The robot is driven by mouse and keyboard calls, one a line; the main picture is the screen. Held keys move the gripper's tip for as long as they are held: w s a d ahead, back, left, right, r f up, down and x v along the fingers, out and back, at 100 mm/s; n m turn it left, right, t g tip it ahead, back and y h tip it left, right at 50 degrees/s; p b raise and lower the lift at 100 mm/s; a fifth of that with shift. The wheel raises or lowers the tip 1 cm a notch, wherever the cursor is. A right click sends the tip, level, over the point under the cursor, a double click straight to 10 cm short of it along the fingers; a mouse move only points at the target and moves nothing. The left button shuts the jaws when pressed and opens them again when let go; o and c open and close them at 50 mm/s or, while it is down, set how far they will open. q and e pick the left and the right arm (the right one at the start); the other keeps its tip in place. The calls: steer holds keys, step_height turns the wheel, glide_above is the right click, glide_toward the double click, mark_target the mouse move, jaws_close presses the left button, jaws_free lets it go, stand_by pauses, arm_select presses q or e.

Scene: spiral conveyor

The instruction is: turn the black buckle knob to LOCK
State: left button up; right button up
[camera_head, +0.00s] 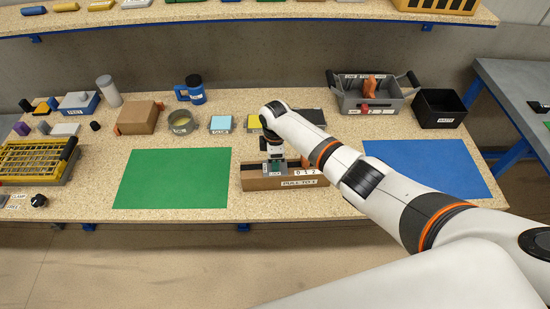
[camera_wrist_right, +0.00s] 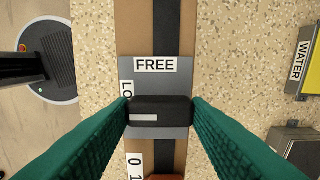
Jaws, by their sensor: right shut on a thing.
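The black buckle knob (camera_wrist_right: 160,112) sits on a grey plate (camera_wrist_right: 182,85) in the right wrist view. It lies crosswise, with its white mark on the left half, toward a partly hidden label reading "LO". A "FREE" label (camera_wrist_right: 155,65) is above it. My right gripper (camera_wrist_right: 161,104) has its green fingers on the knob's two ends. In the head view my right gripper (camera_head: 275,166) is over the brown box (camera_head: 258,184) marked "PULL TO 1", and the arm hides part of it. My left gripper is not in view.
A black strap (camera_wrist_right: 167,25) runs under the plate. A green mat (camera_head: 172,178) lies left of the box and a blue mat (camera_head: 430,165) right of it.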

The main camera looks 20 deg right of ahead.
stand_by(0.3)
steer(key=o, duration=1)
steer(key=shift+r, duration=0.15)
step_height(320, 180, up, 12)
